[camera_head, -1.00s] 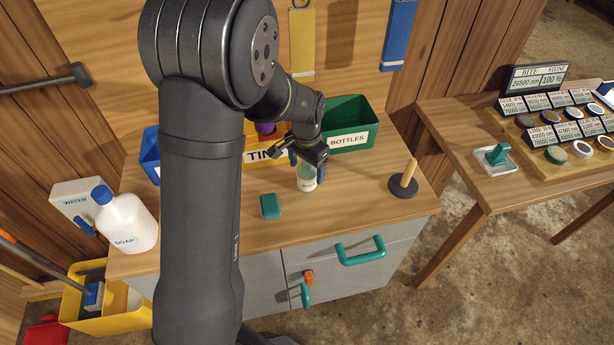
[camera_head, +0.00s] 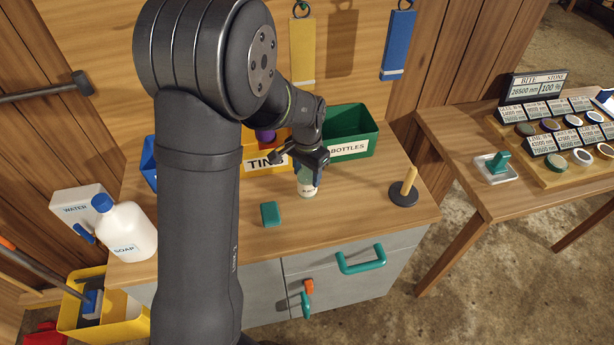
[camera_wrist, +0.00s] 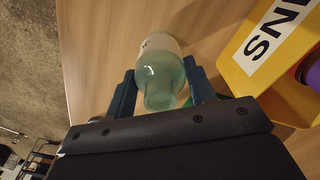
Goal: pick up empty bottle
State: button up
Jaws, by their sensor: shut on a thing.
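The empty bottle (camera_head: 307,187) is pale green glass with a white label, upright on the wooden bench top in front of the green bin. My gripper (camera_head: 308,172) is above it and shut on its upper part. In the wrist view the bottle (camera_wrist: 160,77) sits between the two blue fingers of my gripper (camera_wrist: 158,90), with its neck towards the camera. The glass looks clear, with nothing seen inside. Whether its base touches the bench is hard to tell.
The green BOTTLES bin (camera_head: 350,132) and yellow TINS bin (camera_head: 266,160) stand behind. A teal block (camera_head: 270,214) lies front left; a wooden-handled stand (camera_head: 405,190) is to the right. A white SOAP bottle (camera_head: 125,231) stands left. Bench front is clear between.

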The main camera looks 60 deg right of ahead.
jog(key=r, duration=0.3)
jog(key=shift+s+r, duration=0.1)
jog(key=shift+s, duration=0.1)
jog(key=s+a+r, duration=0.3)
jog(key=s+r, duration=0.3)
jog(key=s, duration=0.5)
jog(key=w+d+r+n, duration=0.2)
jog(key=w+d+r, duration=0.25)
jog(key=d, duration=0.45)
jog(key=w+d+r+n, duration=0.35)
jog(key=d+r, duration=0.25)
jog(key=d, duration=0.2)
jog(key=w+d+r+n, duration=0.1)
jog(key=w+d+r, duration=0.4)
jog(key=d, duration=0.4)
notch_tip(320, 180, down, 10)
jog(key=shift+f, duration=0.15)
notch_tip(320, 180, down, 10)
jog(key=shift+f, duration=0.2)
dwell(1.2)
jog(key=shift+f, duration=0.6)
dwell(0.7)
